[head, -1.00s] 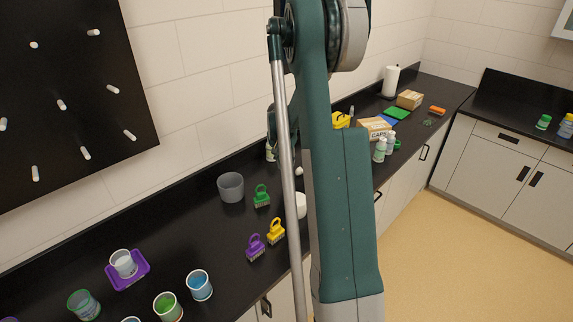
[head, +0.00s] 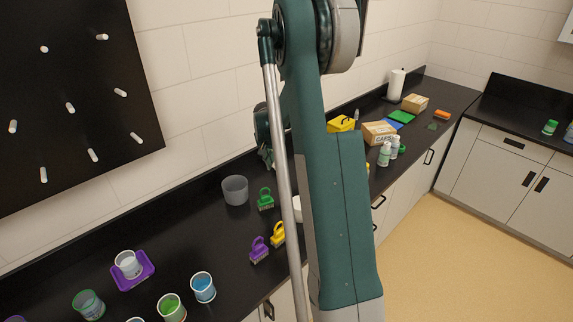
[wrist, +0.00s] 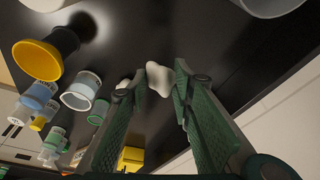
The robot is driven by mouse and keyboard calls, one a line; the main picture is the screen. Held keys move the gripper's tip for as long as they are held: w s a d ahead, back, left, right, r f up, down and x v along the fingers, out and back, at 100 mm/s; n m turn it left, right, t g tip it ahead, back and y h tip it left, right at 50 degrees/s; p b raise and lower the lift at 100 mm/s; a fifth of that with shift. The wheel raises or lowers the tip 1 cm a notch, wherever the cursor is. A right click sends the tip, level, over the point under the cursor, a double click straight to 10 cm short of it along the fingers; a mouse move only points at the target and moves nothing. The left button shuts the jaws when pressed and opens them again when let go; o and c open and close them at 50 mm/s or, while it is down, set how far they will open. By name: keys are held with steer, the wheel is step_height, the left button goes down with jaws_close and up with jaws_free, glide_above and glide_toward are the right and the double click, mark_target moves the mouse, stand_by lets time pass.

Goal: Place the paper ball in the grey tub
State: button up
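The paper ball (wrist: 158,79) is a small white crumpled lump on the dark counter in the wrist view. My gripper (wrist: 160,84) is open, with a green finger on each side of the ball near the tips and narrow gaps between. I cannot tell whether the tips are level with the ball or short of it. In the head view the ball is hidden by my arm. The grey tub (head: 236,191) stands upright on the counter near the wall in the head view, left of my arm.
Green (head: 265,199), yellow (head: 278,234) and purple (head: 259,250) brushes stand in front of the tub. Several cups and a purple tray (head: 148,274) are at the left. Bottles (head: 385,153) and a cardboard box (head: 380,133) are at the right.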

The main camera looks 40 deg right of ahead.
step_height(320, 180, up, 6)
steer(key=p, duration=0.3)
glide_above(234, 180)
steer(key=s+a, duration=0.3)
steer(key=s, duration=0.2)
steer(key=shift+w+d, duration=0.2)
steer(key=shift+f+b, duration=0.15)
steer(key=shift+b, duration=0.15)
steer(key=shift+f+b, duration=1.4)
steer(key=shift+f, duration=4)
steer(key=o, duration=0.7)
steer(key=shift+r, duration=0.1)
